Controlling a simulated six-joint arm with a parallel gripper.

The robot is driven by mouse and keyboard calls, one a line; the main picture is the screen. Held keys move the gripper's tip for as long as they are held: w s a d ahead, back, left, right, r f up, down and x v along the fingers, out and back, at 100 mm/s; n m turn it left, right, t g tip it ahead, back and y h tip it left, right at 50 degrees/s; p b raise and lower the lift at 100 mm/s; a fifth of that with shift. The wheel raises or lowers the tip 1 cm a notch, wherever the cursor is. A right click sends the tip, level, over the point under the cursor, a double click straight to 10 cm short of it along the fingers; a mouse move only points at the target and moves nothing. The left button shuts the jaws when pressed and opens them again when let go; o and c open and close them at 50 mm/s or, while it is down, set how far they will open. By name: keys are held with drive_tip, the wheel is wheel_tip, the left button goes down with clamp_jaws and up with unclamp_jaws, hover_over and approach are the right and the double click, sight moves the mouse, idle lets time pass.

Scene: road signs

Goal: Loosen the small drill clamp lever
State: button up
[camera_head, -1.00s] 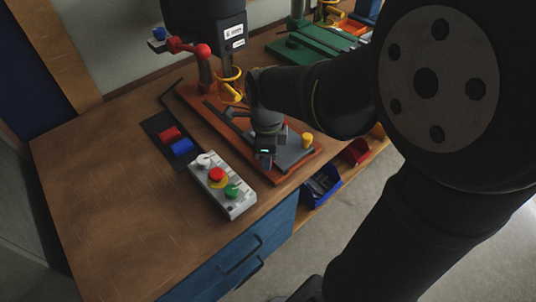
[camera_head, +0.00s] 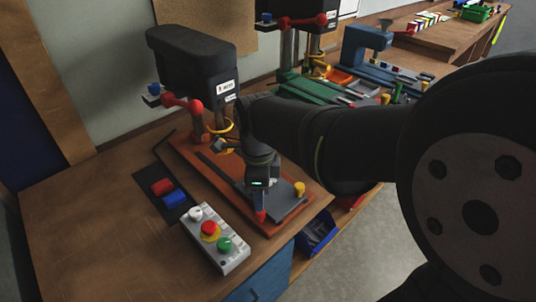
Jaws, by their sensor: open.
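A small drill with a black head (camera_head: 192,62) stands on a red-orange base (camera_head: 195,160) on the wooden bench. A red lever with a ball end (camera_head: 196,106) sticks out under its head. A grey vise-like plate (camera_head: 285,205) with a yellow knob (camera_head: 299,188) lies on the base. My gripper (camera_head: 259,200) points down over this plate, left of the yellow knob. A small red piece (camera_head: 260,216) shows just below the fingertips; I cannot tell whether it is the clamp lever or whether they touch it. The gripper body hides part of the plate.
A grey control box (camera_head: 220,240) with white, red and green buttons stands in front left of the base. A dark mat (camera_head: 165,190) holds a red and a blue block. A second drill with a green base (camera_head: 315,95) stands behind. The bench's left side is clear.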

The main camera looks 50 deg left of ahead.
wheel_tip(320, 180, up, 11)
drive_tip(key=shift+r, duration=0.2)
drive_tip(key=shift+f, duration=0.15)
idle(0.4)
wheel_tip(320, 180, down, 17)
drive_tip(key=shift+f, duration=0.1)
idle(0.5)
